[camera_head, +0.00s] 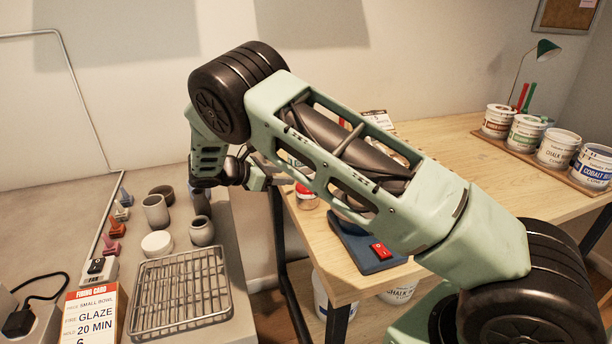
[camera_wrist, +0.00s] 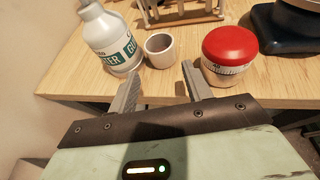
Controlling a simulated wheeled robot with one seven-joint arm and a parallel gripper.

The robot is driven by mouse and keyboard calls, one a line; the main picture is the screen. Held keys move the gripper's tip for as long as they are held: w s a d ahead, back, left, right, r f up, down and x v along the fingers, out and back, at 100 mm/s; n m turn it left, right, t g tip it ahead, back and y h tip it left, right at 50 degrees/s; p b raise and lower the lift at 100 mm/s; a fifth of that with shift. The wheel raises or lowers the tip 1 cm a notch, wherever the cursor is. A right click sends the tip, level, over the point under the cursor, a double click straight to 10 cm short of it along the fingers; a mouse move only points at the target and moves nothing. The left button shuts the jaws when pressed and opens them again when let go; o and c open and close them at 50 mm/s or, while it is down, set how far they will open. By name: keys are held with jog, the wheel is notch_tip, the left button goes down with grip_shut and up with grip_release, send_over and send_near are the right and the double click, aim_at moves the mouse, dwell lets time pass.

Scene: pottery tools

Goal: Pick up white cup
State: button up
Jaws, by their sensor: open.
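A small whitish cup (camera_wrist: 159,50) stands upright on the wooden table (camera_wrist: 80,75), near its front edge in the wrist view. Its open mouth faces up. My gripper (camera_wrist: 160,72) is open and empty, with its two fingers pointing toward the cup. The cup lies just beyond the fingertips, roughly centred between them, and appears apart from them. In the head view my gripper (camera_head: 283,180) is at the table's left end, and my arm hides the cup there.
A white bottle (camera_wrist: 108,38) stands close left of the cup. A red-lidded jar (camera_wrist: 229,52) stands to its right. A rack (camera_wrist: 180,12) is behind. In the head view, grey pots (camera_head: 155,211) and a wire rack (camera_head: 180,290) occupy the left bench; paint tubs (camera_head: 499,122) stand far right.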

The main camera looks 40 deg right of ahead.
jog(key=shift+x, duration=1.05)
jog(key=p+x, duration=0.2)
jog(key=x, duration=0.3)
jog(key=shift+s+d+r, duration=0.1)
jog(key=shift+s+r, duration=0.05)
jog(key=c, duration=0.6)
